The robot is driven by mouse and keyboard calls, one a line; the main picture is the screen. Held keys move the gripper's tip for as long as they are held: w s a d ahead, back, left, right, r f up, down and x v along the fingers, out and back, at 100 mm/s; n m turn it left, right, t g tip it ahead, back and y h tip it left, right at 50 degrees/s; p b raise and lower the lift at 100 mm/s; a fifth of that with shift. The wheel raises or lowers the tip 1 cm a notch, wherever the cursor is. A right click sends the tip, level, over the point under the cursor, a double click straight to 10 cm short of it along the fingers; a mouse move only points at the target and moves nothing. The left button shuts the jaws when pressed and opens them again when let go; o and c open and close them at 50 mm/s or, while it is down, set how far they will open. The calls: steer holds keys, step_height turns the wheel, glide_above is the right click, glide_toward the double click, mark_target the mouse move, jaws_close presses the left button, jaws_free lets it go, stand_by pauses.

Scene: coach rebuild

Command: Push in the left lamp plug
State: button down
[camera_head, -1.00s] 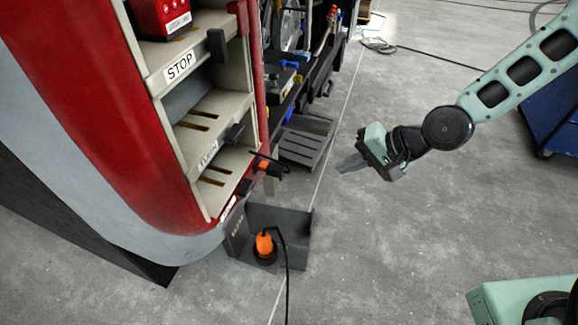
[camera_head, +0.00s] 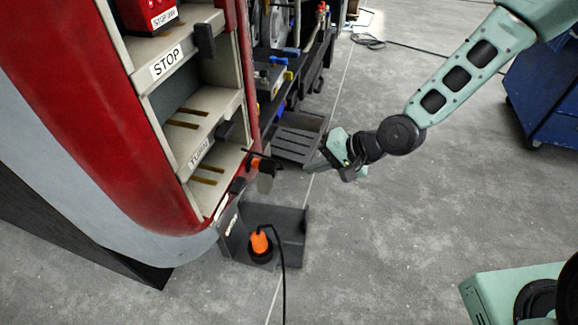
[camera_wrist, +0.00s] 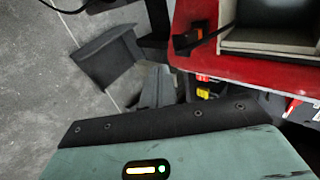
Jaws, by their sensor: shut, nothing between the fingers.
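An orange plug (camera_head: 260,242) with a black cable stands in a round black holder on a dark grey bracket (camera_head: 292,222) low beside the red coach corner. A second orange plug or connector (camera_head: 255,162) sits at the right edge of the coach panel; it also seems to show in the wrist view (camera_wrist: 188,38). I cannot tell by a label which is the left lamp plug. My gripper (camera_head: 316,161) is shut and empty, in the air to the right of the second orange part and apart from it. Its fingers (camera_wrist: 157,90) show in the wrist view.
The coach corner has open shelves marked STOP (camera_head: 166,62) and TURN (camera_head: 199,152). A grey slatted tray (camera_head: 296,138) and dark racks stand behind my gripper. A blue cabinet (camera_head: 545,95) is at the far right. The concrete floor between is clear.

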mark_target(268, 167)
steer(key=w+a+f, duration=0.2)
steer(key=a, duration=0.4)
steer(key=shift+p, duration=0.4)
steer(key=shift+w, duration=0.1)
